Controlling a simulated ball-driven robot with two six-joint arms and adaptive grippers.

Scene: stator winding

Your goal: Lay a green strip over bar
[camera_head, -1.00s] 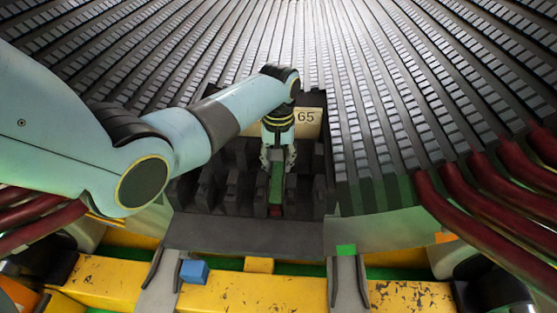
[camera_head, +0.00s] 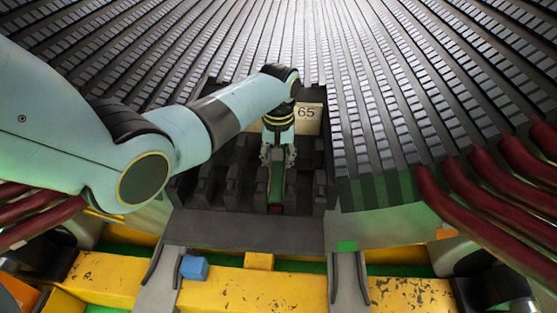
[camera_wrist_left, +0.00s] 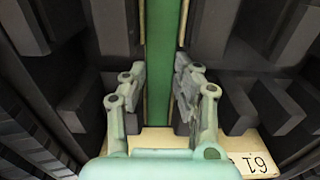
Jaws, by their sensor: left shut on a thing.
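My left gripper (camera_head: 278,155) points down over the slot and is shut on the strip. In the left wrist view its two fingers (camera_wrist_left: 160,92) stand on either side of the strip. A dark red end (camera_head: 275,208), perhaps of the bar, shows at the slot's near end. The rest of the bar is hidden. My right gripper is not in view.
Black blocks (camera_head: 232,188) stand close on both sides of the slot. A number plate (camera_head: 308,118) is behind the gripper. Thick red bars (camera_head: 480,195) rise at the right. A blue block (camera_head: 194,267) lies on the yellow frame (camera_head: 250,290) in front.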

